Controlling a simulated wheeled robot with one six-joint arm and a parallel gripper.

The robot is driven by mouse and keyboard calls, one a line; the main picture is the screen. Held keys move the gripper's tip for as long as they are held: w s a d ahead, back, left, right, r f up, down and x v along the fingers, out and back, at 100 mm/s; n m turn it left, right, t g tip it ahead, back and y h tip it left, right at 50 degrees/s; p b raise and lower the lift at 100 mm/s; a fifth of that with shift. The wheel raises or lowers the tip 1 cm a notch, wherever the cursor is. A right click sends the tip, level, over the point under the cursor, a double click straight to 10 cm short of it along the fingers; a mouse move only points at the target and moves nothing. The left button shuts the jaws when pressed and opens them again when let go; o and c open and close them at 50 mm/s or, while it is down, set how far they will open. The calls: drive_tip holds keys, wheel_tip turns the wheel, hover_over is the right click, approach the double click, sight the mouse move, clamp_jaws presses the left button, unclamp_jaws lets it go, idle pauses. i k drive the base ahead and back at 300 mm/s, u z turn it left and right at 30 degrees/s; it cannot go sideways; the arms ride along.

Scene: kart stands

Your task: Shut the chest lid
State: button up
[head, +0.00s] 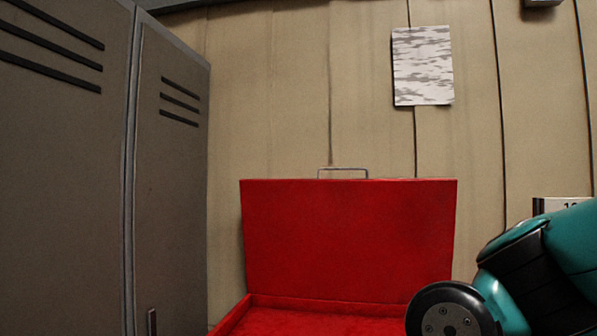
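The red chest stands against the wall in the lower middle of the head view. Its lid (348,235) is open and stands nearly upright, with a thin metal handle (343,171) on its top edge. Below it, part of the chest's red inside and its left rim (233,314) show. The rest of the chest is cut off by the bottom edge. My teal and black arm covers the area to the right of the chest. My gripper is not in view.
Grey metal lockers (172,180) stand close on the left. A patterned sheet (422,66) hangs on the panelled wall (290,90) behind. A partly hidden number sign (560,205) is at the right. The space in front of the upper wall looks free.

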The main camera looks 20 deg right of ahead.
sight(367, 240)
drive_tip(key=u, duration=0.05)
drive_tip(key=i, duration=0.9)
drive_tip(key=z, duration=0.25)
